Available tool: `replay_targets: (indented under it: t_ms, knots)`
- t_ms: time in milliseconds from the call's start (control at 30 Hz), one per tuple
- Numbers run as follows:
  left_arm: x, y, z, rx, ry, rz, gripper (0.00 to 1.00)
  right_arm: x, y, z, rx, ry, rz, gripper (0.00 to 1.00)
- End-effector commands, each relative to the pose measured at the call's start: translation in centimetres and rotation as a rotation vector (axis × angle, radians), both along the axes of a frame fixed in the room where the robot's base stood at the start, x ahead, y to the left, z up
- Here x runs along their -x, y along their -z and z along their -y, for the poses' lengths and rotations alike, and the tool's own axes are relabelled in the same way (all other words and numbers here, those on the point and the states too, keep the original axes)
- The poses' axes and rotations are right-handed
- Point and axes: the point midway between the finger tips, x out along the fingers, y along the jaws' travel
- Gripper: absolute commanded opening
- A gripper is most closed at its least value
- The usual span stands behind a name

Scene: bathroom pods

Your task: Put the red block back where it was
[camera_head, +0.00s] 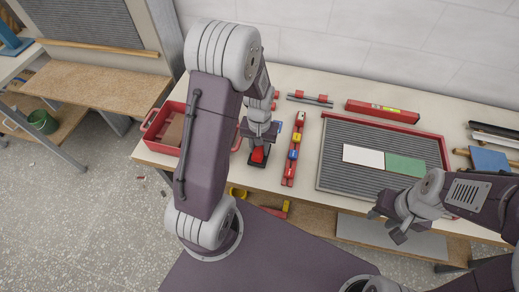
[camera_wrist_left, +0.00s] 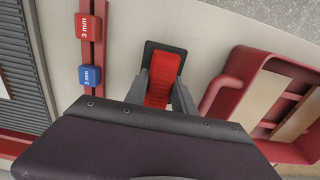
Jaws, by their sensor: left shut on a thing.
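The red block (camera_head: 258,155) is between the fingers of my left gripper (camera_head: 259,146), which is shut on it. In the left wrist view the red block (camera_wrist_left: 164,76) has a ribbed near part and stands out between the two grey fingers (camera_wrist_left: 160,98). A black square pad (camera_wrist_left: 150,47) lies behind and around the block in that view; the pad (camera_head: 251,164) also shows under the block in the head view. I cannot tell whether block and pad touch. My right gripper (camera_head: 388,222) is empty with its fingers apart, by the table's front edge.
A red tray (camera_head: 147,127) stands left of the block. A red rail (camera_head: 287,176) with coloured labelled tags is right of it. Further right lies a ribbed mat (camera_head: 335,150) with white and green plates. A red box (camera_head: 382,111) is at the back.

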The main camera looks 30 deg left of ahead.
Motion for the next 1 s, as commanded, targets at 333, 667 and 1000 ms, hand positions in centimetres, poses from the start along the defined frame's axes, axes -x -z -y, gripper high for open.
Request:
replay_targets:
  t_ms: [333, 667, 1000]
  knots:
    - [-0.1, 1.2, 0.0, 0.0, 0.0, 0.002, 0.0, 0.0, 0.1, 0.0, 0.0, 0.0, 0.0, 0.36]
    - [-0.1, 1.5, 0.0, 0.0, 0.0, 0.001, 0.52, 0.0, 0.3, 0.0, 0.0, 0.0, 0.0, 0.36]
    - [-0.2, -1.1, 0.0, -0.001, 0.0, 0.007, 0.52, 0.0, -0.4, 0.0, 0.0, 0.0, 0.0, 0.36]
